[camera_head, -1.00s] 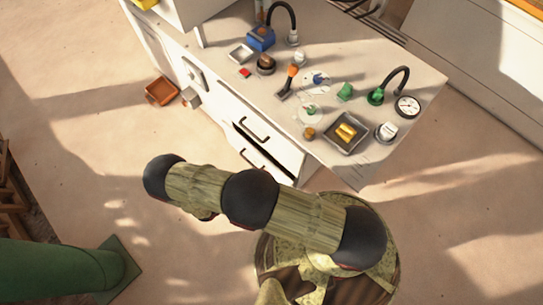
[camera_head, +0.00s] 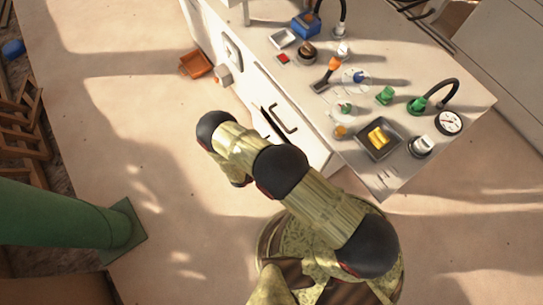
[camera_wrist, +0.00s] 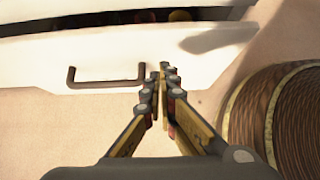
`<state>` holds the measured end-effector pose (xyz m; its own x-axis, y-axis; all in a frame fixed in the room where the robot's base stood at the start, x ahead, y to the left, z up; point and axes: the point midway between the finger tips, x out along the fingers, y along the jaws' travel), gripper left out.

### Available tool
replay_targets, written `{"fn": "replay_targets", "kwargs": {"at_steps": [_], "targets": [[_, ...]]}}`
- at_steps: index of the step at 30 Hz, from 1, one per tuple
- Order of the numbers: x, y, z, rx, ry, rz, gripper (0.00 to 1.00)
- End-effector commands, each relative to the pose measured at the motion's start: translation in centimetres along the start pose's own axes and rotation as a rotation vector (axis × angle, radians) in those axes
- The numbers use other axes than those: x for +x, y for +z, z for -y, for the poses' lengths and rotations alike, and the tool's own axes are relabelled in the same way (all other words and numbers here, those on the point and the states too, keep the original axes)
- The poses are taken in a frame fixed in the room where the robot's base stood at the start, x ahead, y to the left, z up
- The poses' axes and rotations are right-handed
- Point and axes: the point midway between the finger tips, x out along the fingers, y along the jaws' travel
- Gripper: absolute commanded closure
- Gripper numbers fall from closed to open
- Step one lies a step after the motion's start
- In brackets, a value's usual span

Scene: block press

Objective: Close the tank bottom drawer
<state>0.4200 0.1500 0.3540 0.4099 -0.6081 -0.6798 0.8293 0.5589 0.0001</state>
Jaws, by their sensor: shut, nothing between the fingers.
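The bottom drawer (camera_wrist: 45,62) has a white front with a dark bar handle (camera_wrist: 105,82). In the wrist view it stands open, with a dark gap above its front and small coloured items inside. My gripper (camera_wrist: 160,75) is shut and empty, with its fingertips at the drawer front just right of the handle. I cannot tell whether they touch it. In the head view the white cabinet (camera_head: 240,75) shows an upper handle (camera_head: 284,119), and my arm hides most of the bottom drawer and my gripper.
The cabinet top holds a grey tray with yellow pieces (camera_head: 397,151), a gauge (camera_head: 449,122), green knobs and a blue box (camera_head: 305,25). An orange bin (camera_head: 196,64) lies on the floor. A green post (camera_head: 60,215) stands at left. Floor left of the cabinet is mostly clear.

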Motion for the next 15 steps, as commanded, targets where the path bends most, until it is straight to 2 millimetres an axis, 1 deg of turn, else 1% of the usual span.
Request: {"fn": "replay_targets", "kwargs": {"at_steps": [1, 3, 6, 10, 15], "targets": [[1.2, -0.2, 0.1, 0.000, -0.002, 0.000, 1.00], [1.9, 0.8, 0.0, 0.001, -0.002, 0.000, 1.00], [2.7, 1.7, 0.0, 0.003, -0.001, -0.001, 1.00], [3.4, 2.4, 0.0, 0.002, 0.000, -0.001, 1.00], [3.6, 2.7, 0.0, -0.001, 0.002, -0.001, 1.00]]}}
